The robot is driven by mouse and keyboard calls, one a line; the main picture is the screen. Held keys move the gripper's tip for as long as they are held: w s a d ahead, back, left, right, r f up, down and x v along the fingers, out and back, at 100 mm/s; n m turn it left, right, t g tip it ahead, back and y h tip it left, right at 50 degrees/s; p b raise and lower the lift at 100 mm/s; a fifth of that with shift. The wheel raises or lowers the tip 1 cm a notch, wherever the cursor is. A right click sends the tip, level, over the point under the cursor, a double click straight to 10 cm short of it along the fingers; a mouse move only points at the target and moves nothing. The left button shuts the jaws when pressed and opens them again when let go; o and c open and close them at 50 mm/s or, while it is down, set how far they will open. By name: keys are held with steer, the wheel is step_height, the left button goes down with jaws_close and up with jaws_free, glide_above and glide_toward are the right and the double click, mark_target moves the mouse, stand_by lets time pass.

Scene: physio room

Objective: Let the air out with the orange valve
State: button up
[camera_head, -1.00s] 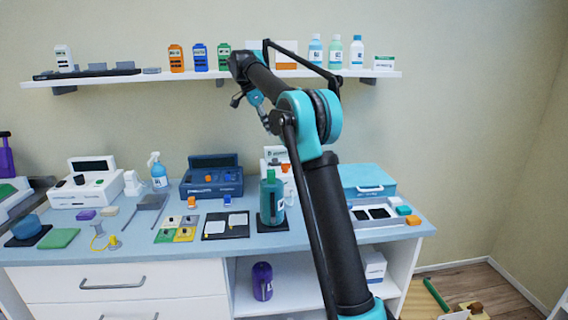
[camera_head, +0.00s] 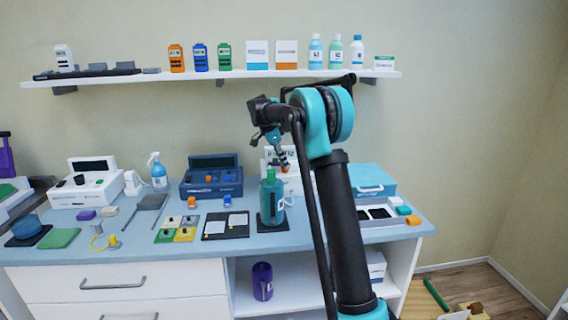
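Several orange parts are in view, and I cannot tell for sure which is the valve. A small orange knob (camera_head: 208,178) is on the dark blue device (camera_head: 224,161). An orange block (camera_head: 191,202) stands in front of that device, left of a blue one. Another orange part (camera_head: 285,168) shows at the white device (camera_head: 269,156) behind the green bottle, partly hidden by my gripper. My gripper (camera_head: 284,160) hangs in front of that white device, above and slightly right of the green bottle (camera_head: 271,199). Its fingers are too small to tell open from shut.
The green bottle stands on a dark mat close below my gripper. A shelf (camera_head: 150,77) with bottles and boxes runs above. A white device (camera_head: 95,186), spray bottle (camera_head: 157,172) and teal case (camera_head: 368,180) stand on the counter (camera_head: 130,260).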

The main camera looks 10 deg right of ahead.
steer(key=shift+d+f, duration=0.1)
steer(key=shift+f, duration=0.15)
jaws_close()
